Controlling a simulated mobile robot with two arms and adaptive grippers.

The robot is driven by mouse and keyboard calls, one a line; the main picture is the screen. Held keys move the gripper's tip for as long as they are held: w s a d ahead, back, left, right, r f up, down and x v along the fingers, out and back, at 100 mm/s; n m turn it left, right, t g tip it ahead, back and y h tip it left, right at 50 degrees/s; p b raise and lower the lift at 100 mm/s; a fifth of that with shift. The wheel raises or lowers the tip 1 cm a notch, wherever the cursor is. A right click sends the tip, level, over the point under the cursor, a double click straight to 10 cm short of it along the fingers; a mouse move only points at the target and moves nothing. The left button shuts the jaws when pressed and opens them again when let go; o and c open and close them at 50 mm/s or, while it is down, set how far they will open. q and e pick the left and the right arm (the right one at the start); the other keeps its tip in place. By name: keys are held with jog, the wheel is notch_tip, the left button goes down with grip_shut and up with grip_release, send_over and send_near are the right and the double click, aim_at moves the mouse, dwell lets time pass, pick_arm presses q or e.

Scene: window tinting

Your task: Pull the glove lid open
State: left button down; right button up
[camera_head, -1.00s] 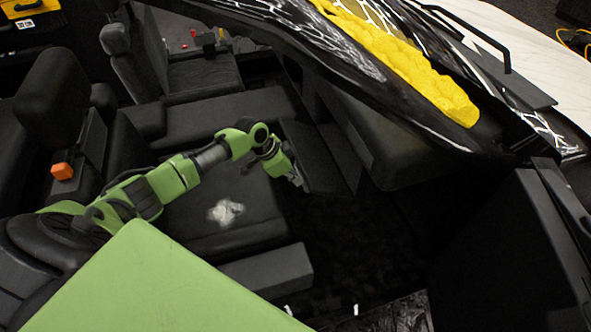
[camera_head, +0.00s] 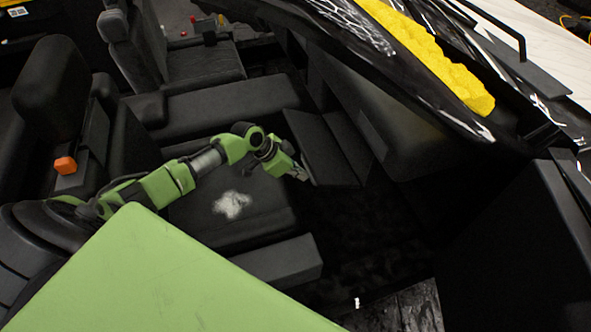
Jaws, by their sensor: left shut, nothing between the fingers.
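The glove lid (camera_head: 318,148) is a dark flat panel under the dashboard. It stands swung out from the dashboard, with a gap on its inner side. My left gripper (camera_head: 301,174) is at the lid's lower left edge, very near or touching it; I cannot tell which. It is small in the picture, shut, with nothing held. My right gripper is not in view.
A dark seat (camera_head: 265,205) with a whitish patch (camera_head: 231,204) lies under my left arm. An orange block (camera_head: 65,165) sits at the left. Yellow material (camera_head: 440,60) lies along the windshield base. The dark footwell floor (camera_head: 375,235) looks clear.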

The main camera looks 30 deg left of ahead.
pick_arm(q)
jog(key=v, duration=1.1)
jog(key=shift+a+r, duration=0.25)
jog(key=shift+r, duration=0.05)
jog(key=shift+s, duration=0.15)
